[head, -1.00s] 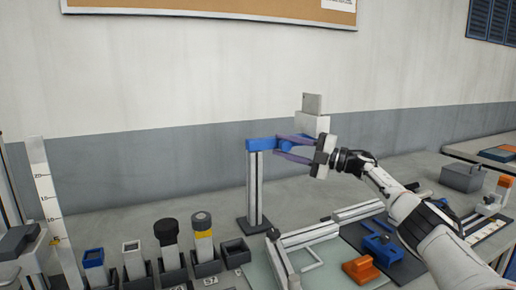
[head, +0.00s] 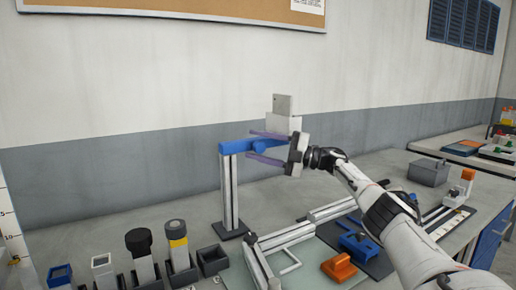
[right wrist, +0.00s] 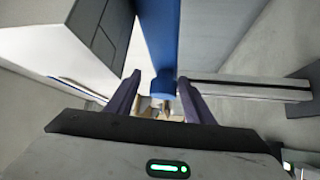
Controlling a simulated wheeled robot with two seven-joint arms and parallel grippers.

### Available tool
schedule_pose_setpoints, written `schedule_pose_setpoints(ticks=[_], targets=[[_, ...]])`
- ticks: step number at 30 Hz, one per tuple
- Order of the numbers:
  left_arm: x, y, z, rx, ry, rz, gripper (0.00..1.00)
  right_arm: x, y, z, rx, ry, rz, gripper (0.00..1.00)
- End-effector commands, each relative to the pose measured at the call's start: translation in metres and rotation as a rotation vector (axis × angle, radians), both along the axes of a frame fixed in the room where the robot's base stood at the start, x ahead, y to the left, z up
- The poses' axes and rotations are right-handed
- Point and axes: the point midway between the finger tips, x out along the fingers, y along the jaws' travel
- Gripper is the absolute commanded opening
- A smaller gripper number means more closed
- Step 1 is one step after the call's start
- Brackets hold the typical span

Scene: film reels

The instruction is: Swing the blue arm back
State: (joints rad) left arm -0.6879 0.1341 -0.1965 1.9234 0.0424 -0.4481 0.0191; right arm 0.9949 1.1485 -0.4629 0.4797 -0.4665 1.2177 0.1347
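The blue arm (head: 250,142) sits on top of an upright grey post (head: 231,190) and points right. My right gripper (head: 266,146) is at its outer end, with one purple finger above and one below in the head view. In the right wrist view, the round blue end (right wrist: 163,89) of the arm lies between the two fingers of the right gripper (right wrist: 161,88). The fingers stand apart, with small gaps beside the blue end. My left gripper is out of view.
A white block (head: 284,124) with a grey piece on top shows just above my right gripper; its support is hidden. Below are a row of dark holders (head: 213,260), a blue part (head: 359,245) and an orange part (head: 339,267). A grey box (head: 429,171) stands further right.

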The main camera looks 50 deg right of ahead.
Motion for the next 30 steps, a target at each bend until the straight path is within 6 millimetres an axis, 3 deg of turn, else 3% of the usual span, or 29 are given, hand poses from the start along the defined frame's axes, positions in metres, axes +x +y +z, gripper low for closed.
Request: schedule_pose_setpoints(ticks=[8, 22, 30], targets=[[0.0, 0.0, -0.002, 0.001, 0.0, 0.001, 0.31, -0.005, -0.002, -0.005, -0.004, 0.007, -0.001, 0.48], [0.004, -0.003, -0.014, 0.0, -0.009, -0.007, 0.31, -0.071, -0.031, -0.017, -0.006, 0.009, 0.0, 0.48], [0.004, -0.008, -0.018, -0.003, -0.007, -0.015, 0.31, -0.091, -0.039, -0.017, -0.002, 0.004, 0.002, 0.48]])
